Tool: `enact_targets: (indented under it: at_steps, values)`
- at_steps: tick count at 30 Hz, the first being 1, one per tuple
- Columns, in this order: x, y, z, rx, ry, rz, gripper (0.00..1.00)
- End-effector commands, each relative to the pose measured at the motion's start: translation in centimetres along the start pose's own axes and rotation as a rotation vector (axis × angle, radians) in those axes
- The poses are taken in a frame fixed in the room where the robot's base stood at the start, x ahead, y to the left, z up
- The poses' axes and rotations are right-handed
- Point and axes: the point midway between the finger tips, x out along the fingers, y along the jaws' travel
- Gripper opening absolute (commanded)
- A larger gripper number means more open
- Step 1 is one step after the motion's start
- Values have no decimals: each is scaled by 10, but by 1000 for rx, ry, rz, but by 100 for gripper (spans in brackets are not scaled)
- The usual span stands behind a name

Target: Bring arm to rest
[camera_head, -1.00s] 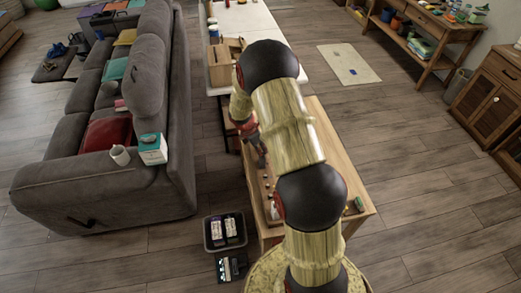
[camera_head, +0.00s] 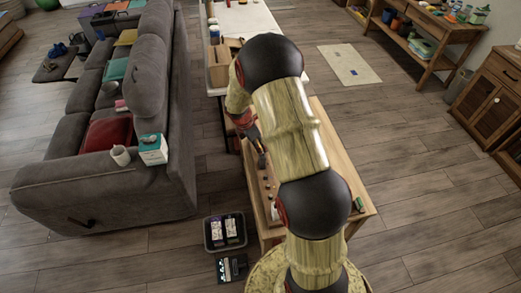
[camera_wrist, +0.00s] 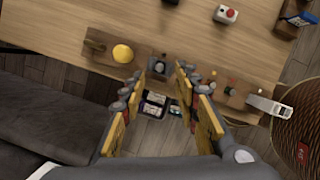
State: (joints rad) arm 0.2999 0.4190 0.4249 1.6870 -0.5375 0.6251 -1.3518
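My arm (camera_head: 290,120) reaches forward over a low wooden table (camera_head: 350,180), bent at its black joints. My gripper (camera_head: 261,160) hangs over the left side of that table in the head view. In the wrist view my gripper (camera_wrist: 170,68) has its two yellow-and-grey fingers apart, with nothing held between them. The wooden table top (camera_wrist: 150,30) shows beyond the fingertips, with a narrow wooden board (camera_wrist: 203,86) along its near edge. The arm hides part of the table in the head view.
A grey sofa (camera_head: 150,75) stands to the left. A dark bin (camera_head: 225,231) holding boxes sits on the floor beside the table. A yellow dome (camera_wrist: 123,54) and a white-and-red object (camera_wrist: 225,14) are on the table.

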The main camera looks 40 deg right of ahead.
Motion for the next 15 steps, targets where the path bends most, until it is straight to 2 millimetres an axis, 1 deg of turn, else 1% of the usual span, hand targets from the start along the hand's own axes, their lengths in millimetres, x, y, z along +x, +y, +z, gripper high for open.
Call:
enact_targets:
  at_steps: [1, 6, 10, 15]
  values:
    - [-13, 1, 1, 0, -1, 4, 31]
    - [-46, 1, 0, 0, 0, 4, 31]
    - [-63, 1, 0, 0, -1, 3, 31]
    - [-74, 0, 0, 1, 1, 0, 31]
